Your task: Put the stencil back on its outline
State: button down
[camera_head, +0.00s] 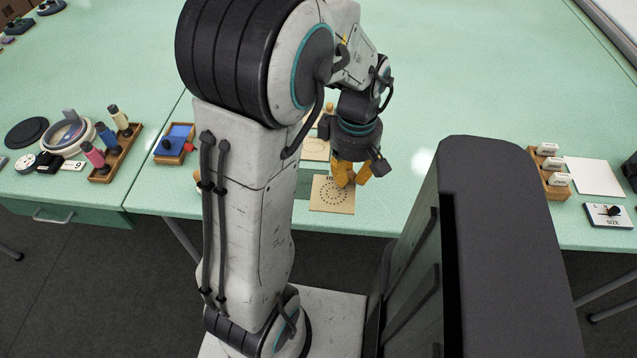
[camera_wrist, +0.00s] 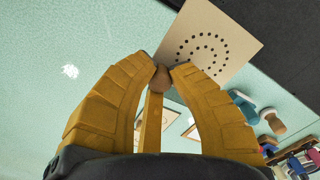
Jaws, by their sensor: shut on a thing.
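The stencil (camera_head: 331,196) is a thin tan square card with rings of dark holes. It also shows in the wrist view (camera_wrist: 208,38), just beyond my fingertips. My gripper (camera_head: 347,184) is over the card's upper right part in the head view. In the wrist view its yellow fingers are shut on a brown wooden knob (camera_wrist: 161,79) at the card's near edge. I cannot tell how high the card is above the table. Tan rectangular outlines (camera_head: 315,150) lie behind it, partly hidden by my arm.
A blue pad in a wooden tray (camera_head: 175,143) and a rack of bottles (camera_head: 117,152) stand at the left. The table's front edge is close.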

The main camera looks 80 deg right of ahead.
send_over(322, 168)
jog(key=a, duration=0.2)
jog(key=f, duration=0.3)
jog(key=f+p, duration=0.1)
jog(key=f, duration=0.3)
jog(key=shift+s+a, duration=0.15)
jog(key=shift+s, duration=0.05)
jog(key=shift+f, duration=2)
jog(key=shift+f, duration=0.15)
jog(key=c, duration=1.2)
grip_release()
notch_tip(322, 168, up, 12)
jog(key=shift+r+p, duration=0.2)
jog(key=shift+p, duration=0.15)
